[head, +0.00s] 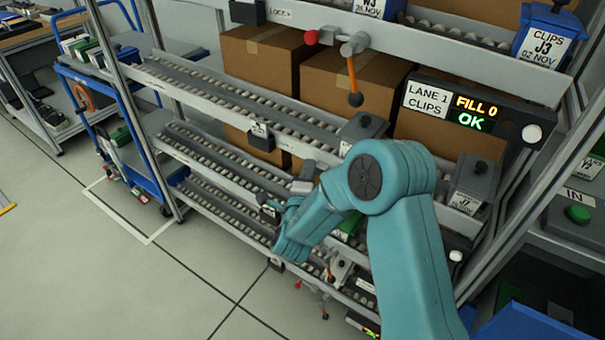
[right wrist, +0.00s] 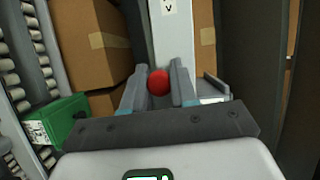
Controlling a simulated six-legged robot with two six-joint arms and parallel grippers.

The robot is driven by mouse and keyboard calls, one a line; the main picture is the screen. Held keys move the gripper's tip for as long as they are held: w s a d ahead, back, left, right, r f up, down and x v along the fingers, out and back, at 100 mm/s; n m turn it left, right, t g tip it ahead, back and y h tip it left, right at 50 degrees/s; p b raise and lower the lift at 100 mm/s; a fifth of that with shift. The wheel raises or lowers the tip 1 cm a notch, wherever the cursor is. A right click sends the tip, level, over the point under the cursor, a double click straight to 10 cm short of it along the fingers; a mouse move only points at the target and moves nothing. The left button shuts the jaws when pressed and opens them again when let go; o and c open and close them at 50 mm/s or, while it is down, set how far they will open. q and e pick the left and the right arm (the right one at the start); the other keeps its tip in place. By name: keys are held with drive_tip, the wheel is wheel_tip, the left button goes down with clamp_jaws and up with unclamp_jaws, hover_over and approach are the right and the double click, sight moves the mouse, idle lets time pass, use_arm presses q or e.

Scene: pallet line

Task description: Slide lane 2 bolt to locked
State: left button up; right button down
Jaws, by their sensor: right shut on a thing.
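In the right wrist view a round red knob (right wrist: 158,83) sits between the two grey fingers of my right gripper (right wrist: 154,92), which is shut on it. A pale upright rail with a small label stands just beyond the knob. In the head view my teal right arm reaches down and left to the lower lanes, with the right gripper (head: 272,213) beside the rail. The arm hides the knob and much of the bolt there, so I cannot tell the bolt's position. My left gripper is out of view.
Another red knob (head: 311,37) and an orange lever with a black end (head: 355,98) are on the rail above. Cartons (head: 260,65) fill the upper lane. A green bin (right wrist: 52,122) is close left of the gripper.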

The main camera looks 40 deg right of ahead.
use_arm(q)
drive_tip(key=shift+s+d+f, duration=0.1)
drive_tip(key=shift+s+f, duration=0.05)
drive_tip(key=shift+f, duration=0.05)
use_arm(e)
drive_tip(key=shift+s+d+f, duration=0.15)
drive_tip(key=shift+s, duration=0.05)
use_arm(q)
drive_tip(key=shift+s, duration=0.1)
use_arm(e)
drive_tip(key=c, duration=0.9)
unclamp_jaws()
drive_tip(key=shift+s, duration=0.2)
drive_tip(key=shift+w, duration=0.2)
use_arm(q)
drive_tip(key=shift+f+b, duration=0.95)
drive_tip(key=shift+b, duration=0.05)
use_arm(e)
drive_tip(key=v, duration=1.6)
drive_tip(key=shift+s, duration=0.15)
